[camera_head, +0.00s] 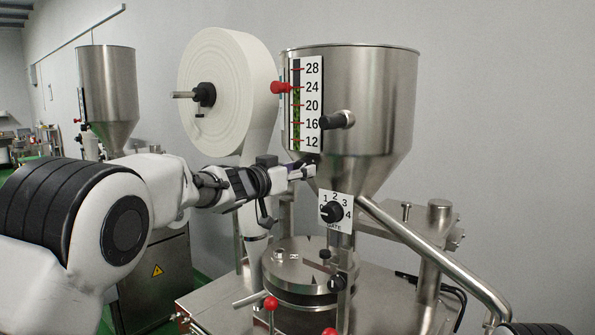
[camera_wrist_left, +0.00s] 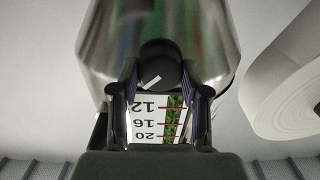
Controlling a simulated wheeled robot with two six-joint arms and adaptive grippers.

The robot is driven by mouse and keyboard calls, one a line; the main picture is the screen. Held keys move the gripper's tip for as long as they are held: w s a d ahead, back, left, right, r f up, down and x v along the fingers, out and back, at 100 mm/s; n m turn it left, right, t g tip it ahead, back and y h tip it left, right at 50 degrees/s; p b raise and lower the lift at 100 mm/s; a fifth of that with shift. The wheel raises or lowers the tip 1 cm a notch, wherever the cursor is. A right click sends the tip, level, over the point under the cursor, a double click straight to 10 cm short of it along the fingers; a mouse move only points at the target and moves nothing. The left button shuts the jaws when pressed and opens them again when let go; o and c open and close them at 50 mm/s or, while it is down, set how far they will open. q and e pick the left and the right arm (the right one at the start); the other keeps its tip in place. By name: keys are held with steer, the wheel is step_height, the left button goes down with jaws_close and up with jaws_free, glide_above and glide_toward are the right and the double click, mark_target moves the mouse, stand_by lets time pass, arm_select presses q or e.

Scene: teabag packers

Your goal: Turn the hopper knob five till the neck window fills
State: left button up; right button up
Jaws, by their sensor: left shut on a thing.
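The steel hopper (camera_head: 378,95) has a scale plate (camera_head: 313,78) with a narrow window beside the numbers. A red pointer (camera_head: 281,87) stands near 24. My left gripper (camera_head: 309,168) is at the hopper's lower cone, just below the scale. In the left wrist view its fingers are shut on a round black knob (camera_wrist_left: 158,66) with a white mark. The fingers mostly hide this knob in the head view. The scale (camera_wrist_left: 146,117) appears upside down there. My right gripper is out of view.
A gate dial (camera_head: 332,212) marked up to 4 sits below the hopper. Another black knob (camera_head: 337,120) juts from the hopper beside 16. A white paper roll (camera_head: 225,85) hangs left. A sloping steel pipe (camera_head: 430,255) runs down right. A second hopper (camera_head: 108,85) stands behind.

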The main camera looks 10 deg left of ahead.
arm_select(q)
steer(key=shift+m, duration=0.3)
steer(key=m+b, duration=0.1)
steer(key=m, duration=0.7)
steer(key=shift+b, duration=0.35)
steer(key=shift+m, duration=0.3)
steer(key=o, duration=1.1)
steer(key=shift+o, duration=0.2)
steer(key=shift+w, duration=0.1)
steer(key=shift+f, duration=0.1)
